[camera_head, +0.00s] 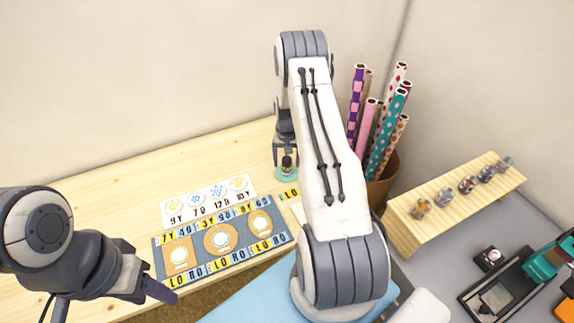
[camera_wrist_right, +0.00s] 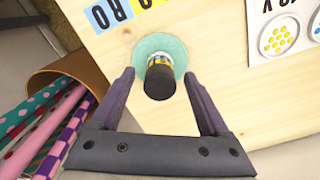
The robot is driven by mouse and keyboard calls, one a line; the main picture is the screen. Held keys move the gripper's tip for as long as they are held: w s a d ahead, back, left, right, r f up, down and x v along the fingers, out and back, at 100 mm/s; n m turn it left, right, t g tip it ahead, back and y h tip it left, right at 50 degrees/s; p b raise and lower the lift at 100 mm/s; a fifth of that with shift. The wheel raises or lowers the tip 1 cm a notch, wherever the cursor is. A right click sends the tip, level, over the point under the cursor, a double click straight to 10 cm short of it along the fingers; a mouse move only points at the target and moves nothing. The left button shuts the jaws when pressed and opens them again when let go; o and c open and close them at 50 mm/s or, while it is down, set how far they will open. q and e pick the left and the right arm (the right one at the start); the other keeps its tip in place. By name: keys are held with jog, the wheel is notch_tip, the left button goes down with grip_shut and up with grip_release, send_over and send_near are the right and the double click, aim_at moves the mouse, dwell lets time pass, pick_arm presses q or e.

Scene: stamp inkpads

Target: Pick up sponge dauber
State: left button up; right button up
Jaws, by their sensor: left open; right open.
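The sponge dauber (camera_wrist_right: 160,80), with a black top and a yellow band, stands on a round teal pad (camera_wrist_right: 177,47) on the wooden table. In the head view the dauber (camera_head: 288,163) shows partly below my right gripper (camera_head: 286,150), on its teal pad (camera_head: 279,173). In the right wrist view my right gripper (camera_wrist_right: 159,76) is open, with one purple finger on either side of the dauber. Gaps show between fingers and dauber; I cannot tell the exact height. My left gripper (camera_head: 160,291) is open and empty at the lower left, near the blue-grey card.
A blue-grey card (camera_head: 201,261) with tan shapes and a white card (camera_head: 206,206) lie left of the dauber. A brown bin (camera_head: 385,180) of patterned rolls stands to the right. A wooden rack (camera_head: 440,228) holds small jars. Bare table lies at the back left.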

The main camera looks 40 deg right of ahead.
aim_at(287, 158)
grip_shut()
jog(key=shift+r, duration=0.1)
notch_tip(287, 158, up, 4)
jog(key=shift+f+b, duration=0.1)
jog(key=shift+b, duration=0.65)
jog(key=s+d+r+b, duration=0.2)
jog(key=s+d+r, duration=0.4)
jog(key=s, duration=0.3)
jog(key=shift+s+d+r, duration=0.2)
jog(key=shift+s+r, duration=0.2)
jog(key=shift+r, duration=0.1)
